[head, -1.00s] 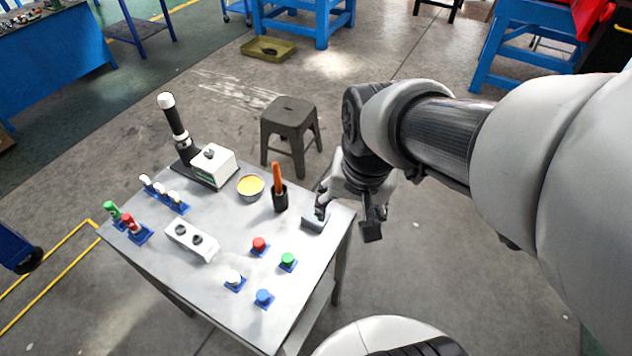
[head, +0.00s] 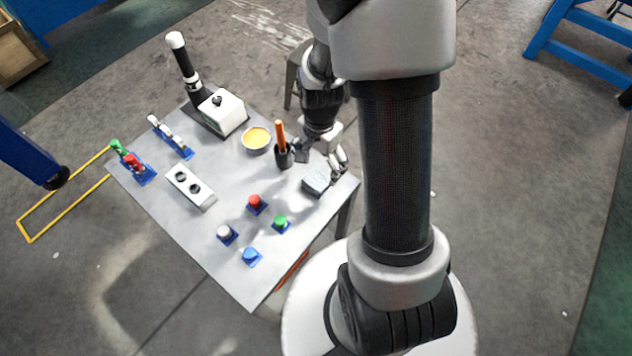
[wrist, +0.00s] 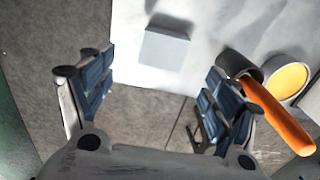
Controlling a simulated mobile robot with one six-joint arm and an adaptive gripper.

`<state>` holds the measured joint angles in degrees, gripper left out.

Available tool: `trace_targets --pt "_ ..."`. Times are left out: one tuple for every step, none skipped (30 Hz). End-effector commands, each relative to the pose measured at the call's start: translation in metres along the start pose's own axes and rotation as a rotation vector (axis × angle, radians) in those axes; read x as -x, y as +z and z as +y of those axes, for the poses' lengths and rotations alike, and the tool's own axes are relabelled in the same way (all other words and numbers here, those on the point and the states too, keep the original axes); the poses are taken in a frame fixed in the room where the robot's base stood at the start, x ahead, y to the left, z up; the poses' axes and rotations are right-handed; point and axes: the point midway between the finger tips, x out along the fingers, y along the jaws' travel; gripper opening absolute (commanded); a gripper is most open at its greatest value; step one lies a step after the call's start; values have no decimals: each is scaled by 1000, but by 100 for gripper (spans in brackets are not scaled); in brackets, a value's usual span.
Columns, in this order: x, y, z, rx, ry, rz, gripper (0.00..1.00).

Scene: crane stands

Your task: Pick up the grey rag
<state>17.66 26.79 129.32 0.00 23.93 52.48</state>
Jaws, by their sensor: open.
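The grey rag (head: 317,181) lies near the right corner of the metal table as a small, folded, block-like piece. In the wrist view the rag (wrist: 164,49) is fully visible, beyond the fingertips and roughly centred between them. My gripper (head: 321,157) is just behind the rag in the head view, with its fingers spread. In the wrist view my gripper (wrist: 160,84) is open and empty, with one finger on each side. I cannot tell its exact height above the table.
A black cup with an orange handle (head: 280,133) stands close to my gripper, left of the rag. A bowl with yellow contents (head: 257,139) is beside it. Coloured buttons (head: 280,222) sit toward the table's front. A stool (head: 291,75) stands behind the table.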

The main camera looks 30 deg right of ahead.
Motion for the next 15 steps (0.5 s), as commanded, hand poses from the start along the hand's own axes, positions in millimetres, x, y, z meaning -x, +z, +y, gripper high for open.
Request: trace_targets --pt "-14 1 1 1 3 -2 82" --pt "-19 1 0 1 2 -2 82" --pt "-25 1 0 1 2 -2 82" --pt "-28 0 0 1 2 -1 82" --pt "-31 0 0 1 1 -1 82" --pt "-34 0 0 1 0 0 82" --pt "-36 0 0 1 0 0 82" --pt "-37 0 0 2 0 0 82" --pt "-38 0 0 2 0 0 82" --pt "-39 0 0 2 0 0 82" --pt "-40 0 0 2 0 0 82" --pt "-43 0 -1 2 0 0 82" --pt "-45 0 -1 2 0 0 82" --pt "-49 1 -2 2 0 0 82" --pt "-54 1 -2 2 0 0 82"
